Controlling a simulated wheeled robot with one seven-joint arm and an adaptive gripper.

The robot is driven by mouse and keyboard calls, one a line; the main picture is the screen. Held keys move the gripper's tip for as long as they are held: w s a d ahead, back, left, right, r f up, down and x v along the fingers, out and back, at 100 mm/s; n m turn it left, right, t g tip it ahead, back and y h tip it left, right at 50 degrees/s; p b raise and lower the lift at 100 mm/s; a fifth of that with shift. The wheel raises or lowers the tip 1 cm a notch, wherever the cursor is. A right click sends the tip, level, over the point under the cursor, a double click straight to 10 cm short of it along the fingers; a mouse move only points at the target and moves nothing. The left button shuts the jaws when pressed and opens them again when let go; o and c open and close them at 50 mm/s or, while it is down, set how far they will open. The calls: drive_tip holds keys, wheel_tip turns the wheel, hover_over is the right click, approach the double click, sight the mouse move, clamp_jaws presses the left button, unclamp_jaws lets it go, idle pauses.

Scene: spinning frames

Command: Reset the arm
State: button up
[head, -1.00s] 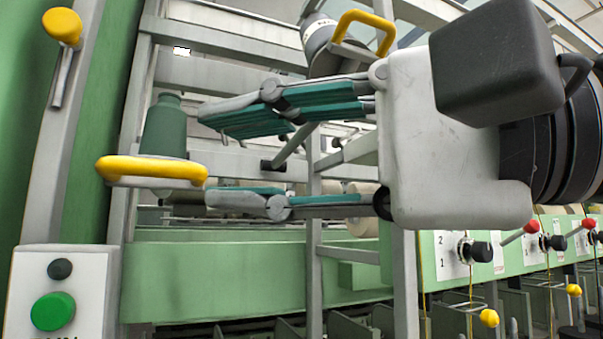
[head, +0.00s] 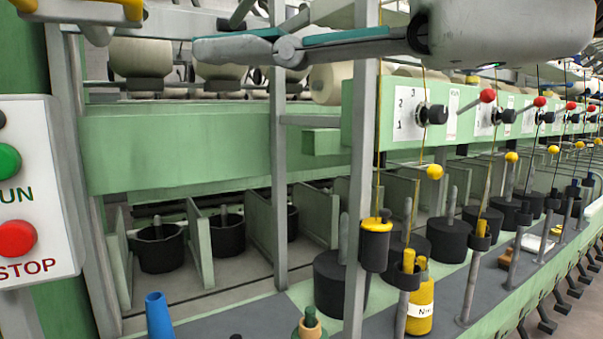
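My gripper shows at the top of the head view, in front of the green spinning frame (head: 180,150). Only its lower finger (head: 300,45) and part of the pale gripper body are in the picture. The finger has teal pads and points left. The other finger is cut off by the top edge, so the gap between the fingers is hidden. No held thing shows at the visible finger.
A control panel (head: 35,190) with green and red buttons stands at the left. A grey post (head: 362,150) rises in front of the frame. Rotary switches (head: 432,114) line the green rail. A yellow bottle (head: 420,305), a blue cone (head: 159,315) and black pots (head: 160,249) stand below.

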drive_tip(key=d+f+n+h, duration=0.1)
drive_tip(key=d+f+h, duration=0.25)
drive_tip(key=f, duration=0.65)
drive_tip(key=d+f+h, duration=0.2)
drive_tip(key=f+h, duration=0.2)
drive_tip(key=f, duration=0.7)
drive_tip(key=s+d+f+n+g+h, duration=0.1)
drive_tip(key=s+d+f+g+h, duration=0.15)
drive_tip(key=d+f+h, duration=0.4)
drive_tip(key=s+d+f+g+h, duration=0.2)
drive_tip(key=s+d+f+h, duration=0.15)
drive_tip(key=d+f, duration=0.6)
wheel_tip(320, 180, up, 26)
drive_tip(key=d+t+p, duration=0.1)
drive_tip(key=t+p, duration=0.3)
drive_tip(key=p, duration=2)
